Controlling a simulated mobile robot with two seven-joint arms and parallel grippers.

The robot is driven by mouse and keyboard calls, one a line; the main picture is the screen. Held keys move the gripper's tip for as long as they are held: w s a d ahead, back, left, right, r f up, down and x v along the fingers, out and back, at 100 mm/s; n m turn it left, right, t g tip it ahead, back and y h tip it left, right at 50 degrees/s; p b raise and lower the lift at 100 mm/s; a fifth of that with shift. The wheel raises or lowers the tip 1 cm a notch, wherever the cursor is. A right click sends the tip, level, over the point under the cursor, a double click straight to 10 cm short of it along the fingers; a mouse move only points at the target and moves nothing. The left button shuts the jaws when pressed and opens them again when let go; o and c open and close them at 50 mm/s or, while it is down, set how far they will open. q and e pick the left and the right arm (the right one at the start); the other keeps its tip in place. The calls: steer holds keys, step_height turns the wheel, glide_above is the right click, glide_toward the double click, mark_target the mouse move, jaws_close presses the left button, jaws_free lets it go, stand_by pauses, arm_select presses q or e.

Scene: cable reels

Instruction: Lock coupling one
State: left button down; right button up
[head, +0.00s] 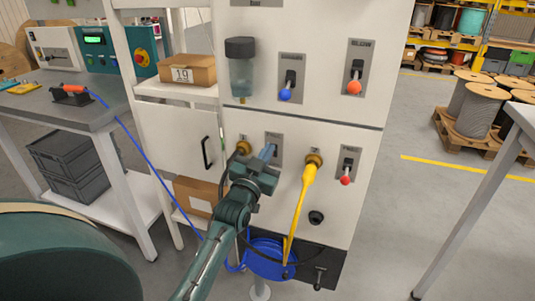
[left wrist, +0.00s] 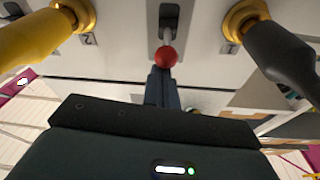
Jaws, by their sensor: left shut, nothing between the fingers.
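Two brass couplings sit on the lower white panel (head: 335,205). The left coupling (head: 243,147) carries a dark hose end (left wrist: 280,55); the right coupling (head: 314,158) carries a yellow hose (head: 297,212). Between them is a lever plate (head: 275,139), whose lever is hidden by my gripper in the head view. In the left wrist view its lever ends in a red knob (left wrist: 166,56). My left gripper (head: 268,151) is shut and empty, with its fingertips (left wrist: 163,75) right at this knob; I cannot tell whether they touch. My right gripper is out of view.
Another red-knobbed lever (head: 346,180) is right of the yellow hose. Above are levers with a blue knob (head: 285,95) and an orange-red knob (head: 354,87). A blue reel (head: 268,258) sits low.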

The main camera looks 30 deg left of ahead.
arm_select(q)
steer(key=shift+s+f+b, duration=0.1)
steer(key=shift+f+b, duration=0.2)
steer(key=shift+b, duration=0.1)
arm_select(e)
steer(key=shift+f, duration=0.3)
arm_select(q)
steer(key=f+t+b, duration=0.1)
steer(key=b, duration=0.3)
steer(key=t+b, duration=0.2)
steer(key=b, duration=0.1)
steer(key=f+t+b, duration=0.1)
steer(key=t+b, duration=0.1)
steer(key=b, duration=0.2)
steer(key=shift+s+d+f+m+b, duration=0.1)
steer(key=shift+s+f+m+b, duration=0.2)
steer(key=shift+s, duration=0.1)
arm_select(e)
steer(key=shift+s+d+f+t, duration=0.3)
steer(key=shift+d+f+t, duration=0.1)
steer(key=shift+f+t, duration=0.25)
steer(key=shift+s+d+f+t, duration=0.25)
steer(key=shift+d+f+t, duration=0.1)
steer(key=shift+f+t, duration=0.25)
arm_select(q)
steer(key=shift+r, duration=0.1)
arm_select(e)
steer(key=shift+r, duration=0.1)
